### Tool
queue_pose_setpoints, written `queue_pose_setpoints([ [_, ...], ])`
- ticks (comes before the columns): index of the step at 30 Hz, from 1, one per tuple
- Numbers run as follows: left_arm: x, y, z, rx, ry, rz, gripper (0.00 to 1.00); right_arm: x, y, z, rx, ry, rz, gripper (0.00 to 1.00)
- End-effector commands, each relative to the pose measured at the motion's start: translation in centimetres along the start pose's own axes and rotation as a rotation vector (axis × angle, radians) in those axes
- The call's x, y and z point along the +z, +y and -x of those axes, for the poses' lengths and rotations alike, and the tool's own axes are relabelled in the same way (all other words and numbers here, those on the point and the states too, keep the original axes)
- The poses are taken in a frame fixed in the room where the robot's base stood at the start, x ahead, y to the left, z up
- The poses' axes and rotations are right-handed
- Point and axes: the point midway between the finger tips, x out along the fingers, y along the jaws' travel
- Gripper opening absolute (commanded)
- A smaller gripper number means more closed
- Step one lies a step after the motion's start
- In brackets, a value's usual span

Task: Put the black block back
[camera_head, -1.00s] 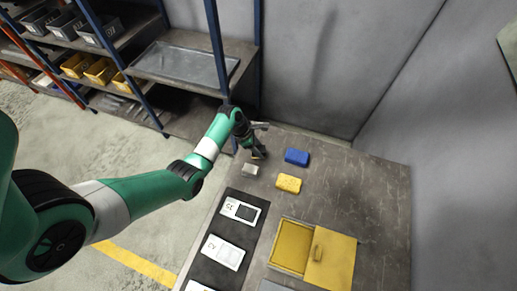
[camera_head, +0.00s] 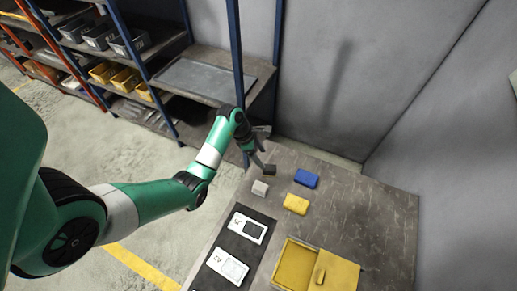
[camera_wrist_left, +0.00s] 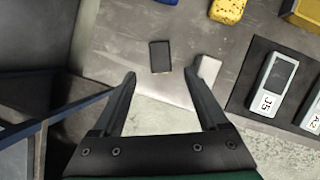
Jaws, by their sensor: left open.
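The black block (camera_head: 269,170) lies on the grey table near its back left corner. It also shows in the left wrist view (camera_wrist_left: 160,56), flat on the table, ahead of and between the fingertips. My left gripper (camera_head: 257,162) is beside the block, at the table's left edge. The left wrist view shows its two fingers (camera_wrist_left: 160,77) spread wide with nothing between them. A dark mat (camera_head: 233,246) holds white labelled plates; the back plate (camera_head: 242,220) has a dark rectangular area. My right gripper is not in view.
A light grey block (camera_head: 260,188) lies close to the black one. A blue block (camera_head: 306,178) and a yellow block (camera_head: 296,204) lie to the right. An open yellow box (camera_head: 291,267) stands in front. A shelf rack (camera_head: 213,80) is behind; the table's right side is clear.

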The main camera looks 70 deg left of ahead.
Motion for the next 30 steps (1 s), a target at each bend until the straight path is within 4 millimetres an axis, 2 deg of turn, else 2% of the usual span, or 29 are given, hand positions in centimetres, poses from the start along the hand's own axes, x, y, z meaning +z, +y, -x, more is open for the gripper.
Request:
queue_pose_setpoints([
  [1,0.1,0.1,1.1,0.002,-0.001,0.001,0.77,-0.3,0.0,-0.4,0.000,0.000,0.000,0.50],
  [5,0.0,0.1,2.3,0.001,-0.001,0.001,0.77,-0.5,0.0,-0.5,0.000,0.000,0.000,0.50],
  [17,0.1,0.0,2.5,0.001,-0.003,-0.001,0.77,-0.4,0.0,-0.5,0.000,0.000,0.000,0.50],
  [20,2.1,0.4,2.9,0.026,-0.062,-0.016,0.77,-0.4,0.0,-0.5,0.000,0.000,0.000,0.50],
  [23,8.2,1.0,4.5,0.089,-0.248,-0.052,0.77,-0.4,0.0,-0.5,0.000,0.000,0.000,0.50],
  [24,11.8,1.0,5.8,0.114,-0.360,-0.068,0.77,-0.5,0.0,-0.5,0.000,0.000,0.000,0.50],
  [26,17.6,0.5,8.8,0.143,-0.560,-0.085,0.77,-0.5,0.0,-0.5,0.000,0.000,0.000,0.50],
  [27,21.5,-0.4,11.4,0.148,-0.707,-0.091,0.77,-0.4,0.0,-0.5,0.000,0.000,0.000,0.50],
  [29,26.7,-2.2,16.0,0.130,-0.933,-0.089,0.77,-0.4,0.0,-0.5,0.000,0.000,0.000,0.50],
  [30,29.7,-3.7,19.5,0.100,-1.084,-0.080,0.77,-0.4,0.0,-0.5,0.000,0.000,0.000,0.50],
])
